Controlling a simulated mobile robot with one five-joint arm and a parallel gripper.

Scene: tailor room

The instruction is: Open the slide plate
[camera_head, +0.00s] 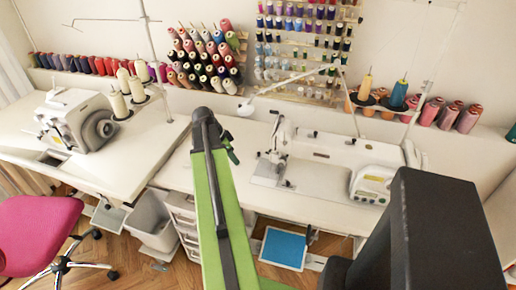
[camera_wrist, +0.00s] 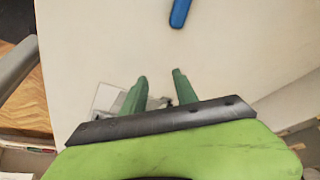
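The white sewing machine (camera_head: 330,150) stands on the right-hand white table, with a metal plate area (camera_head: 268,172) at the base below its needle end. In the wrist view a pale grey metal plate (camera_wrist: 106,98) lies on the white surface, just left of my fingers. I cannot tell whether this is the slide plate, or whether it is open or shut. My gripper (camera_wrist: 159,75) has its two green fingers apart with nothing between the tips. The left finger and the gripper body hide part of the plate area. In the head view my gripper (camera_head: 230,150) is small, left of the machine.
A blue object (camera_wrist: 180,13) lies on the white surface beyond my fingertips, cut off by the frame. Another sewing machine (camera_head: 78,118) stands on the left table. Thread spools line the wall behind. A pink chair (camera_head: 38,230) and a grey bin (camera_head: 152,220) stand on the floor.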

